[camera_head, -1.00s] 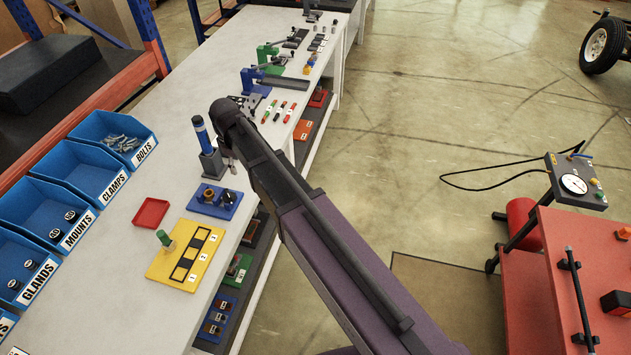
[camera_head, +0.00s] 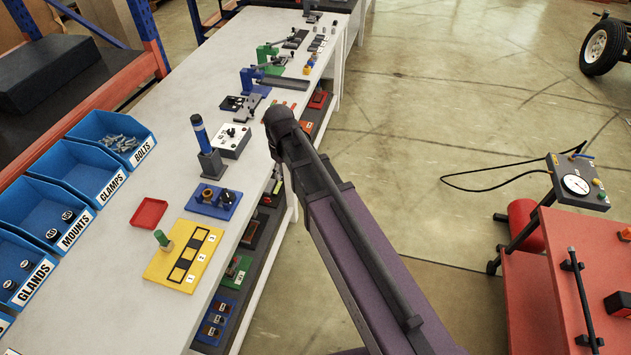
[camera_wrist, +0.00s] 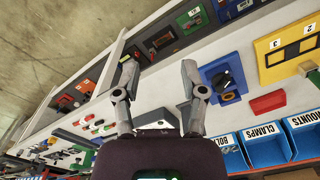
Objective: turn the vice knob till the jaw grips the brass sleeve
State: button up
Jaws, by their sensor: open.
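A blue vice block (camera_head: 199,206) lies on the bench beside the yellow plate, with a brass-brown sleeve (camera_head: 207,193) at its left and a black knob (camera_head: 228,197) at its right. In the wrist view the blue block (camera_wrist: 209,70) is right of my fingers, with the dark knob (camera_wrist: 222,78) and the sleeve (camera_wrist: 230,97) on it. I cannot tell whether the jaw touches the sleeve. My gripper (camera_wrist: 158,82) is open and empty, its fingers spread wide and apart from the vice. In the head view it is mostly hidden behind my arm, near the bench's front edge.
A blue cylinder (camera_head: 200,131) stands upright in a grey holder behind the vice. A white box (camera_head: 232,141) with a black knob is beside it. A yellow plate (camera_head: 172,266) with a green peg and a red tray (camera_head: 149,213) lie nearby. Blue bins (camera_head: 88,170) line the back.

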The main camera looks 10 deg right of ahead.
jog(key=s+d+f+m+b, duration=0.1)
jog(key=s+d+m, duration=0.2)
jog(key=d, duration=0.5)
jog(key=shift+s+d, duration=0.25)
jog(key=shift+s, duration=0.2)
jog(key=shift+f, duration=0.1)
jog(key=s+d+m, duration=0.4)
jog(key=s+d, duration=0.2)
jog(key=d, duration=0.3)
jog(key=shift+s, duration=0.3)
jog(key=shift+o, duration=0.2)
